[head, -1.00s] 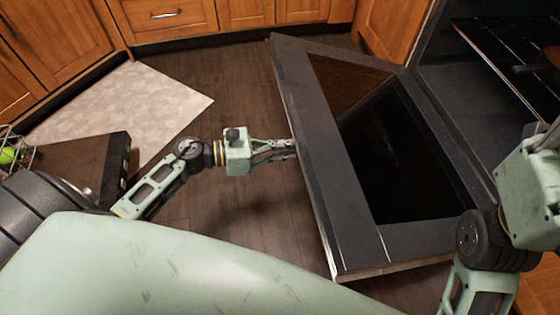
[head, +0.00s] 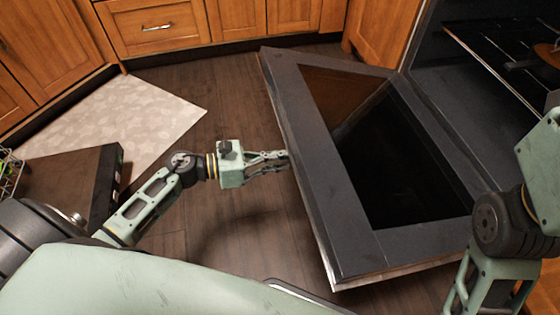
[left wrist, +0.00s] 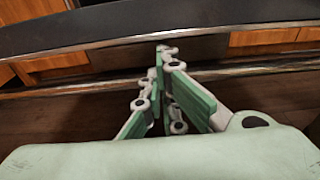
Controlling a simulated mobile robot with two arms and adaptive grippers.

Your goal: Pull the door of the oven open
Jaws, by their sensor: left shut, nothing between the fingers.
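The oven door (head: 345,240) is a dark panel with a black glass window. It hangs folded far down, hinged at the oven (head: 425,60) on the right, with its inner face up. My left gripper (head: 284,159) is shut and empty at the door's outer left edge. In the left wrist view the closed fingers (left wrist: 165,55) point at the door's handle bar (left wrist: 110,75); I cannot tell whether they touch it. Part of my right arm shows at the right edge, but its gripper is out of the picture.
Wooden cabinets (head: 160,25) line the back. A pale patterned mat (head: 125,110) lies on the dark wood floor (head: 225,95). A dark box-like piece (head: 75,175) stands at the left, near a wire basket (head: 10,175). An oven rack (head: 500,65) shows inside the oven.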

